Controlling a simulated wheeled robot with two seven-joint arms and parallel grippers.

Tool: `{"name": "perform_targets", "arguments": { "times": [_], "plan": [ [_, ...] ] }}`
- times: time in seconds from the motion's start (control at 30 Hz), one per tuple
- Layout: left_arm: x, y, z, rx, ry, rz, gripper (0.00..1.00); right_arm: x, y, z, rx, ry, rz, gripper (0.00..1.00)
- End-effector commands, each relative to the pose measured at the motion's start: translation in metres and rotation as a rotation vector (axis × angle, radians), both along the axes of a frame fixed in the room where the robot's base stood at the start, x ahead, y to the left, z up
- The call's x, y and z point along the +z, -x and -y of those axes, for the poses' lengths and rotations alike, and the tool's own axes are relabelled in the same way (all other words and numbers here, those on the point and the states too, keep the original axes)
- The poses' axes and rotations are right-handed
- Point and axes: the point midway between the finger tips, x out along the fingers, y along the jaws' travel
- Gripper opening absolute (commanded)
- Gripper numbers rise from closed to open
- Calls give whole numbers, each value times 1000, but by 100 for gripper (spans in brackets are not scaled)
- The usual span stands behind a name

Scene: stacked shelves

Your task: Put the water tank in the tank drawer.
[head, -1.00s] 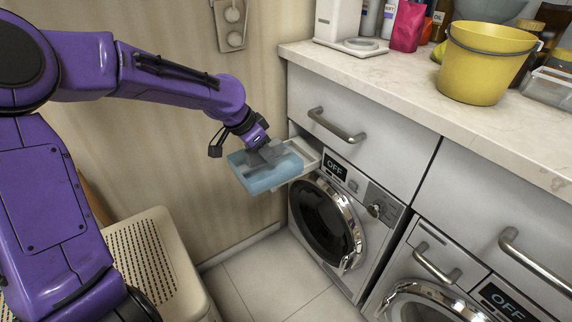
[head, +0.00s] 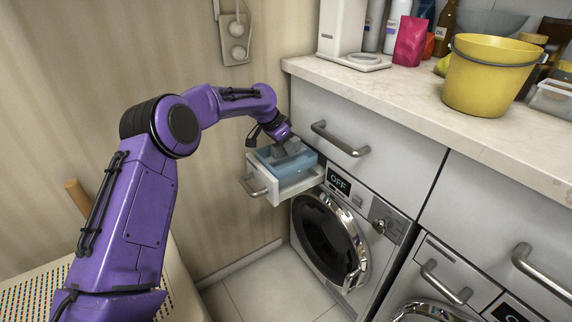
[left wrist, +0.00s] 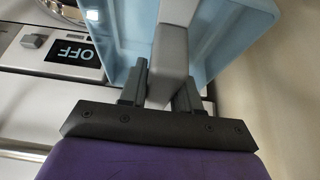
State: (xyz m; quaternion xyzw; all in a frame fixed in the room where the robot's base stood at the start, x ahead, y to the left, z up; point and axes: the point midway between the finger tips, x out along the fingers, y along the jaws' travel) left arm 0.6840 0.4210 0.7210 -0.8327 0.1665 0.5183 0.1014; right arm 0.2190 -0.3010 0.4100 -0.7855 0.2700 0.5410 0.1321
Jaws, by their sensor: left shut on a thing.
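The water tank (head: 291,166) is a light blue, open-topped box with a grey grip piece. It sits within the outline of the pulled-out white tank drawer (head: 283,190), at the top left of the left washing machine. I cannot tell whether it rests on the drawer's floor. My left gripper (head: 284,147) is above the tank, shut on its grey grip. In the left wrist view the fingers (left wrist: 168,92) close on that grip, and the blue tank walls (left wrist: 215,35) show around it. My right gripper is not in view.
The left washing machine (head: 328,238) has a round dark door and an OFF display. A closed cabinet drawer (head: 340,139) is above it. The counter holds a yellow bucket (head: 487,75) and several bottles. A beige perforated basket (head: 35,290) stands at lower left.

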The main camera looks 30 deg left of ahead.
Motion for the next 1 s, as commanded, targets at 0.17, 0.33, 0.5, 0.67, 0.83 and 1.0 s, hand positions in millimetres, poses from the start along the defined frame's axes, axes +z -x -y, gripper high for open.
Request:
{"name": "perform_targets", "arguments": {
  "times": [0.17,0.33,0.5,0.67,0.83,1.0],
  "plan": [
    [-15,0,0,0,0,1,0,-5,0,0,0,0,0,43],
    [-54,0,0,0,0,-1,0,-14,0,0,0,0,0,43],
    [-64,-4,-1,1,0,4,0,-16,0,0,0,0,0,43],
    [-64,-4,-1,0,0,3,0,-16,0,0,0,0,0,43],
    [-67,-4,-1,0,0,2,51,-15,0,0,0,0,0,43],
    [-67,-4,-1,0,0,1,57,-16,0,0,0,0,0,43]
  ]
}}
